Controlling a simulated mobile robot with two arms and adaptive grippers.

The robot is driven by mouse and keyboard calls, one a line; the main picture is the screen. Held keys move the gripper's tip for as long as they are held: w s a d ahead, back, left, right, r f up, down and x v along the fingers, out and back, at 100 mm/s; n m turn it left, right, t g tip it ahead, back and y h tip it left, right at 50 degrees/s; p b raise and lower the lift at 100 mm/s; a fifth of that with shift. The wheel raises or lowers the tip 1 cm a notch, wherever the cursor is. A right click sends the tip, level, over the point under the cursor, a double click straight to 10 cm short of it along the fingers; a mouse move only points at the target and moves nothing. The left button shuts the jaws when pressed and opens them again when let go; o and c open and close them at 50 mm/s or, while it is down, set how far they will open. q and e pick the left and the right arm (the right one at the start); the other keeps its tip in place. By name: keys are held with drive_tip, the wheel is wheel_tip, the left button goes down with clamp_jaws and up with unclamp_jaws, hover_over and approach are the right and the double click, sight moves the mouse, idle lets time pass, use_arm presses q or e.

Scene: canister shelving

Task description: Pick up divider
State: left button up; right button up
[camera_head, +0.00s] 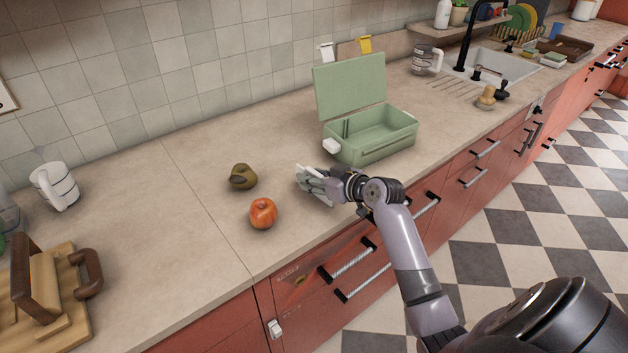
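A green lunch box (385,150) stands open on the counter, with its lid (350,84) raised at the back. Inside it, near the left end, are thin upright darker green edges (346,127) that look like a divider; the box's front wall hides their lower part. My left gripper is out of view.
A red apple (263,213) and a brownish-green fruit (242,177) lie left of my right gripper. A white mug (55,186) and a wooden board (62,325) are at the far left. A glass jug (426,60) and sink (500,68) are beyond the box.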

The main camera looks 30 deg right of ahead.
drive_tip(key=shift+c, duration=0.2)
clamp_jaws()
idle(0.3)
drive_tip(key=shift+r, duration=0.1)
